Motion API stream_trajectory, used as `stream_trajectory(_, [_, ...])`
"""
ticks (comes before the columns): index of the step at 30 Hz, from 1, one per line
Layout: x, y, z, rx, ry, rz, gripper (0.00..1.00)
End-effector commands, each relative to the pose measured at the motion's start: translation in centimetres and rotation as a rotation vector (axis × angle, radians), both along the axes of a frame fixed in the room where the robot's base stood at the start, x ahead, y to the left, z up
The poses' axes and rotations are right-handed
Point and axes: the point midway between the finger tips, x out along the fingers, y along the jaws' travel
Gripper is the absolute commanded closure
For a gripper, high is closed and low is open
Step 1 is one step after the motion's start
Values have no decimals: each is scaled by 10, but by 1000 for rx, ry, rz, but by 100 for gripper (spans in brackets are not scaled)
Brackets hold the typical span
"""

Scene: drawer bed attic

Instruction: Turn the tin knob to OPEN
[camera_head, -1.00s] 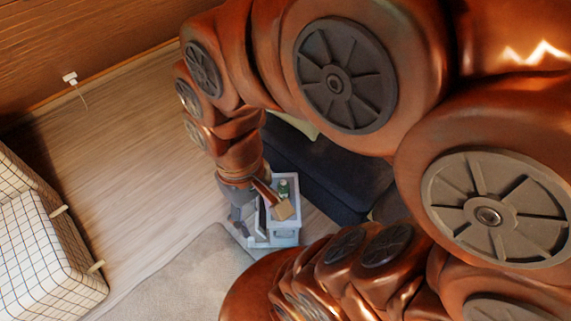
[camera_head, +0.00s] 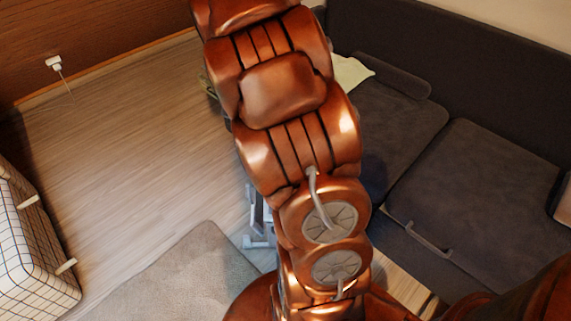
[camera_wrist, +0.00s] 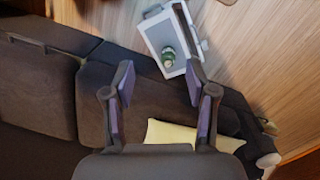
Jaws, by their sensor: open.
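My gripper (camera_wrist: 160,88) is open and empty in the wrist view, its two purple-padded fingers spread wide. Beyond the fingertips, a small green round object with a pale part (camera_wrist: 168,57) is on a white stand (camera_wrist: 155,32). It may be the tin, but it is too small for me to make out a knob or any OPEN mark. The gripper is apart from it. In the head view my arm hides the green object and most of the white stand (camera_head: 257,215). My gripper does not show there.
A grey rug (camera_head: 190,275) and a checked piece of furniture (camera_head: 35,240) are at the lower left. The wooden floor (camera_head: 130,140) between is clear.

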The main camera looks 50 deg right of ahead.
Motion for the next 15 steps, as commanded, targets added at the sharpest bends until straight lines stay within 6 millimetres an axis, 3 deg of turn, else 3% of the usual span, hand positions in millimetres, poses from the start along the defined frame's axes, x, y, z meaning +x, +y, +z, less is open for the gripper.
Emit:
stream_trajectory(1, [8, -17, -32, -2, -1, -50, 43])
stream_trajectory(15, [55, -141, -216, 30, -37, -460, 43])
